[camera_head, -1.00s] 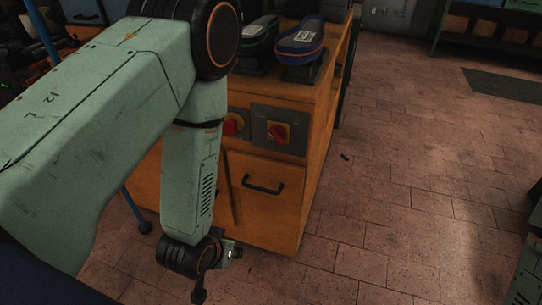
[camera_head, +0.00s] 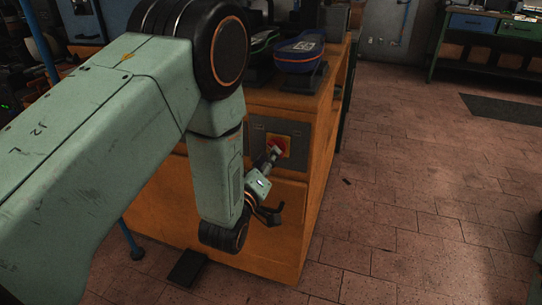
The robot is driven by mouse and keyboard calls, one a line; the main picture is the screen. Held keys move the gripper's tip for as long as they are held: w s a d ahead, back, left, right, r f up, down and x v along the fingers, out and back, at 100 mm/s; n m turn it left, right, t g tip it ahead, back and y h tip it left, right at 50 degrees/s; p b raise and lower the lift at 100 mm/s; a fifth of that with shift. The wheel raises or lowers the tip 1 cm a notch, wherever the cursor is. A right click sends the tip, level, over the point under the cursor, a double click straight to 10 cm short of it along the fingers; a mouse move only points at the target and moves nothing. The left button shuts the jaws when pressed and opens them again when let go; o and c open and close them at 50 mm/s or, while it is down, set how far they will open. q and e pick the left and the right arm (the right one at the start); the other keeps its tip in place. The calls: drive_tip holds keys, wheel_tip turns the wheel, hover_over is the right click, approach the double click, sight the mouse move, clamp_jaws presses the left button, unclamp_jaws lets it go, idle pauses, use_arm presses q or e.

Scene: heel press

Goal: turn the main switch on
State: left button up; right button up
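The switch with a red knob on a yellow square (camera_head: 278,145) sits on a grey plate on the front of the orange-brown cabinet (camera_head: 318,150). My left gripper (camera_head: 279,178) is in front of the cabinet, just below the switch. Its fingers are spread apart and nothing shows between them. The upper fingertip overlaps the knob in the picture; I cannot tell whether it touches. Part of the knob is hidden, so its setting is unclear. The area left of this switch is hidden behind my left arm. My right gripper is not in view.
Blue shoe-like pieces (camera_head: 298,52) rest on dark stands on the cabinet top. A dark flat pad (camera_head: 187,268) lies on the floor by the cabinet. A workbench (camera_head: 490,30) stands at the back right. The tiled floor (camera_head: 420,190) on the right is mostly clear.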

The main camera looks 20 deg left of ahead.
use_arm(q)
drive_tip(key=w, duration=0.3)
drive_tip(key=shift+w+b, duration=0.25)
drive_tip(key=shift+b, duration=0.15)
clamp_jaws()
